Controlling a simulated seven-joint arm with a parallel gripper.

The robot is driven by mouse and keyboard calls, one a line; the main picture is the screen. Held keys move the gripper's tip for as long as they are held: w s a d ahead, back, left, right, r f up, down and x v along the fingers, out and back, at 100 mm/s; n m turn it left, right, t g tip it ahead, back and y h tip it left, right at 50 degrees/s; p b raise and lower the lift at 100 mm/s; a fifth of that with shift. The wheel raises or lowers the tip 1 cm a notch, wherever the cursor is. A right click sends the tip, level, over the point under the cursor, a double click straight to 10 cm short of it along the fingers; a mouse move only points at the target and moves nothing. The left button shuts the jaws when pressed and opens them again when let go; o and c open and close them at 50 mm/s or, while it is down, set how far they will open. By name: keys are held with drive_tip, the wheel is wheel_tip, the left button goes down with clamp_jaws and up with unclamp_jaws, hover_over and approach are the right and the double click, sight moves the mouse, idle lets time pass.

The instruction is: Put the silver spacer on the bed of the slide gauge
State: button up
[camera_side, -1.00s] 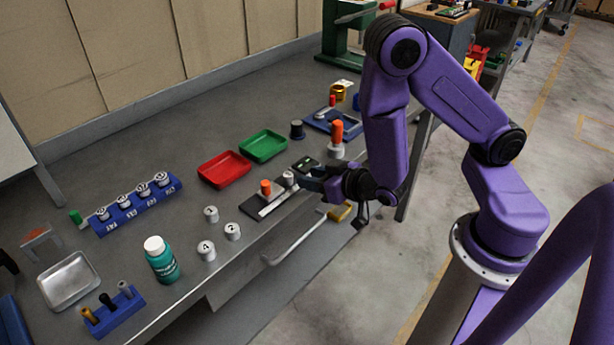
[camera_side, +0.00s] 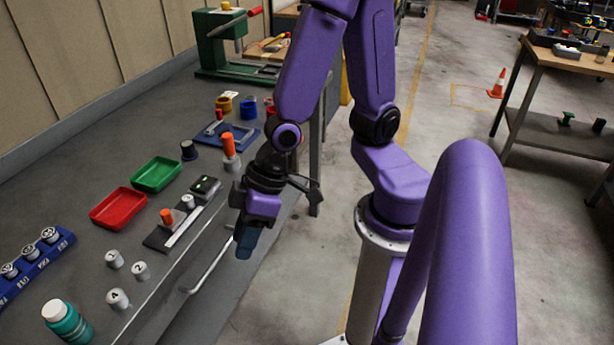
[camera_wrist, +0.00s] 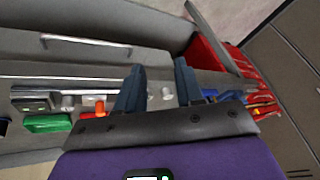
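The slide gauge lies along the bench's front edge in the side view, with a dark base (camera_side: 158,239), a pale rail, an orange knob (camera_side: 167,216) and a display (camera_side: 206,185). A small silver cylinder (camera_side: 188,201) stands on it between knob and display; I cannot tell whether it is a spacer or a gauge part. No separate silver spacer can be made out now. My gripper (camera_side: 243,246) points down, just off the bench front, right of the gauge. In the wrist view its fingers (camera_wrist: 160,66) are apart with nothing between them.
Numbered pale cylinders (camera_side: 117,299) stand left of the gauge, near a teal bottle (camera_side: 68,325). Red (camera_side: 119,208) and green (camera_side: 157,174) trays lie behind it. An orange-topped post (camera_side: 229,150) stands close to my arm. A bench handle (camera_side: 212,266) sticks out in front.

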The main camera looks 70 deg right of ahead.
drive_tip(key=s+d+r+n+g+h, duration=0.2)
drive_tip(key=s+d+r+n+h, duration=0.2)
drive_tip(key=s+d+r, duration=0.3)
drive_tip(key=d+n, duration=0.1)
drive_tip(key=d, duration=0.2)
drive_tip(key=shift+s+d+r+n+g, duration=0.15)
drive_tip(key=shift+s+r+n+g, duration=0.15)
drive_tip(key=shift+s+n, duration=0.1)
